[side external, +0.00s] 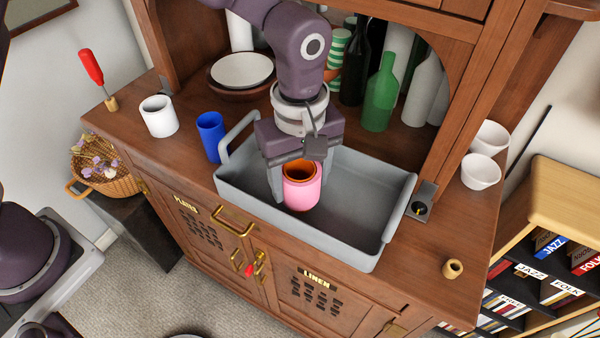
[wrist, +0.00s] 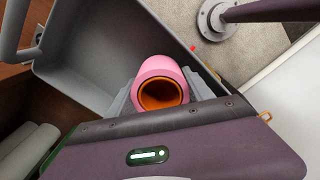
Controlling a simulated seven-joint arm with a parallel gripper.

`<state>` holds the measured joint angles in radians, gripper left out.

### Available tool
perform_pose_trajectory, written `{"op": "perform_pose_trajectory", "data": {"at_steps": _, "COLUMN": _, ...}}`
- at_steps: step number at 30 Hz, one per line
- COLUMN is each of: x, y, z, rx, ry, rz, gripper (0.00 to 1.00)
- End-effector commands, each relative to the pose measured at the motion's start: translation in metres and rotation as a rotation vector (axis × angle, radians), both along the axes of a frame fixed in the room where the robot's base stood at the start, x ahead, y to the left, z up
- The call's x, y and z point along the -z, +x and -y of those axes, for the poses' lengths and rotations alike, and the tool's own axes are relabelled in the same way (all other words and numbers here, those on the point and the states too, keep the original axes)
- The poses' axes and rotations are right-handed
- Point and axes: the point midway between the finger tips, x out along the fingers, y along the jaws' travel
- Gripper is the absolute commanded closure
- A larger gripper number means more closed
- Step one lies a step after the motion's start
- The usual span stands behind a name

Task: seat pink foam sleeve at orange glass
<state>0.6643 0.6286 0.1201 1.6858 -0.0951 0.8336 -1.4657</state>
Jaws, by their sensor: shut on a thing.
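The pink foam sleeve (side external: 302,195) is around the orange glass (side external: 299,168), whose rim shows at the top. In the wrist view the pink sleeve (wrist: 157,68) rings the orange glass (wrist: 160,94), and I look into its dark mouth. My gripper (side external: 298,182) is shut on the pink foam sleeve, with one finger on either side.
A blue cup (side external: 211,136) and a white cup (side external: 159,116) stand left of the tray. Green and white bottles (side external: 381,95) and stacked plates (side external: 241,72) are behind it. A small wooden ring-shaped piece (side external: 453,268) lies at right. The tray's right side is empty.

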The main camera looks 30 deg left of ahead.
Motion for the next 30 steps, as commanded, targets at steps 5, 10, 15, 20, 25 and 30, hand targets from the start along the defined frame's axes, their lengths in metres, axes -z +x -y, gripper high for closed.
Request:
{"op": "perform_pose_trajectory", "data": {"at_steps": 5, "x": 0.004, "y": 0.0, "z": 0.0, "rx": 0.0, "ry": 0.0, "rz": 0.0, "gripper": 0.77}}
{"op": "perform_pose_trajectory", "data": {"at_steps": 10, "x": 0.009, "y": 0.0, "z": 0.0, "rx": 0.0, "ry": -0.001, "rz": 0.001, "gripper": 0.77}}
{"op": "perform_pose_trajectory", "data": {"at_steps": 15, "x": 0.013, "y": 0.0, "z": 0.0, "rx": 0.0, "ry": 0.0, "rz": 0.0, "gripper": 0.77}}
{"op": "perform_pose_trajectory", "data": {"at_steps": 20, "x": 0.017, "y": 0.0, "z": 0.0, "rx": 0.0, "ry": 0.0, "rz": 0.0, "gripper": 0.77}}
{"op": "perform_pose_trajectory", "data": {"at_steps": 25, "x": 0.021, "y": 0.0, "z": 0.0, "rx": 0.0, "ry": 0.001, "rz": -0.001, "gripper": 0.77}}
{"op": "perform_pose_trajectory", "data": {"at_steps": 30, "x": 0.025, "y": 0.0, "z": 0.0, "rx": 0.0, "ry": 0.0, "rz": 0.0, "gripper": 0.77}}
